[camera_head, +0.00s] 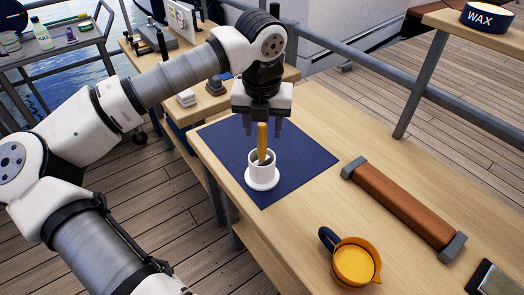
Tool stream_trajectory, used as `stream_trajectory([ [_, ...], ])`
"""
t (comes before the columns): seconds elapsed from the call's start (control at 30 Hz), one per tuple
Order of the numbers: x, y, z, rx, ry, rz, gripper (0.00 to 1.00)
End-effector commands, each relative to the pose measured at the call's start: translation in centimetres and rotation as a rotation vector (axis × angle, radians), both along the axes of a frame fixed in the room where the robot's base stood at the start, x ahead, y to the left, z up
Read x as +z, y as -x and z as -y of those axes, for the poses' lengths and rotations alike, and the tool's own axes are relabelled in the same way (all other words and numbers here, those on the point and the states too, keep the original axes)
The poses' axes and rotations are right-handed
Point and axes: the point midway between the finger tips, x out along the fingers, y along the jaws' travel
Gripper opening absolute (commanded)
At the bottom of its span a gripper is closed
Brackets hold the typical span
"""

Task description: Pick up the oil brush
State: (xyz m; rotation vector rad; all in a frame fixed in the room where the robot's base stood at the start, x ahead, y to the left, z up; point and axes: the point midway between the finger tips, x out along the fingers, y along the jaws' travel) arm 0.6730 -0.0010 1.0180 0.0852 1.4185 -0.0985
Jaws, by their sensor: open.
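The oil brush (262,140) stands upright in a white cup (262,176) with a wide round base; its yellow handle points up and its lower end is hidden inside the cup. The cup stands on a dark blue mat (301,152) on the wooden table. My gripper (262,128) points down above the cup, its dark fingers apart. The handle's top shows between or just in front of the fingers; I cannot tell exactly which. The gripper is open.
A yellow jug (354,262) with a dark handle stands at the table's front. A brown bar with grey ends (402,205) lies to the right. A dark-framed block (496,280) is at the lower right corner. A wax tin (488,17) sits on another table.

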Motion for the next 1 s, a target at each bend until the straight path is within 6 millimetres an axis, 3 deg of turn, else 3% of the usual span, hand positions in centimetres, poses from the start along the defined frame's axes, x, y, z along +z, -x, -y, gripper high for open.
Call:
stream_trajectory([
  [0.23, -3.1, -0.6, -0.1, 0.0, 0.002, -0.001, 0.47],
  [0.53, -3.7, -0.7, -0.2, 0.0, 0.0, 0.0, 0.46],
  [0.87, -3.7, -0.7, -0.2, 0.0, 0.0, 0.0, 0.02],
  [1.0, -3.7, -0.7, -0.2, 0.0, 0.0, 0.0, 0.0],
])
